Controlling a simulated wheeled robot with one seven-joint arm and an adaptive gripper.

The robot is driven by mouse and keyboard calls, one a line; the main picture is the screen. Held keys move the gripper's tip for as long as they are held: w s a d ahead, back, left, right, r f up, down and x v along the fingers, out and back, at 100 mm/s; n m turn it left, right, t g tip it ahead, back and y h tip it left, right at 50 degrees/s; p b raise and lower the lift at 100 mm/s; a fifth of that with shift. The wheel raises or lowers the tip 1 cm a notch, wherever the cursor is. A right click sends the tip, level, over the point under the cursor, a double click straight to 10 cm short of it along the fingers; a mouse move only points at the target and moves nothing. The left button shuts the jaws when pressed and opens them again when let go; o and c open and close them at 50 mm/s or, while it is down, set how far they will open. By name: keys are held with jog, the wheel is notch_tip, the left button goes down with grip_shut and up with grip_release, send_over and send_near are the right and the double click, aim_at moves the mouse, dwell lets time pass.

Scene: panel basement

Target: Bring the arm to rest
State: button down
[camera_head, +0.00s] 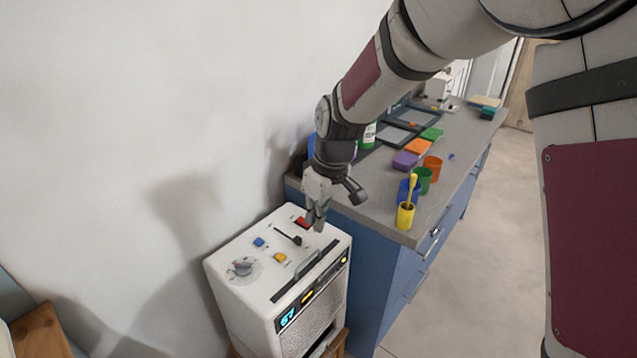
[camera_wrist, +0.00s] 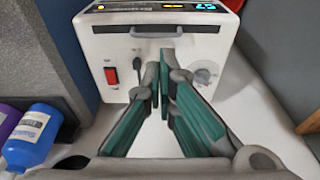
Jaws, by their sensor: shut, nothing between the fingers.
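My gripper (camera_head: 316,222) hangs from my arm over the far right part of a white control box (camera_head: 225,275), close to its red switch (camera_head: 302,223). Its green-padded fingers are together and hold nothing; they also show in the wrist view (camera_wrist: 168,78), in front of the box's panel. I cannot tell whether the fingertips touch the panel. The box has a black lever (camera_head: 288,237), a blue button (camera_head: 259,242), a yellow button (camera_head: 280,258) and a grey knob (camera_head: 243,266). Its lit display (camera_head: 287,318) reads 57. In the wrist view the fingers hide the buttons.
A blue cabinet with a grey top (camera_head: 385,212) stands right behind the box. A plain wall is at left; open floor (camera_head: 470,270) is at right.

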jog(key=s+d+r+m+t, duration=0.2)
jog(key=s+d+r+m, duration=0.3)
jog(key=s+d+r, duration=0.75)
jog(key=s+d+r+m+h, duration=0.1)
jog(key=s+d+m, duration=0.1)
jog(key=s+d, duration=0.2)
jog(key=s+d+r+m+t+h, duration=0.1)
jog(key=s+d+r+m, duration=0.1)
jog(key=s, duration=0.8)
jog(key=shift+s+d+r+m+t, duration=0.3)
jog(key=shift+d+m, duration=0.4)
jog(key=shift+d, duration=0.7)
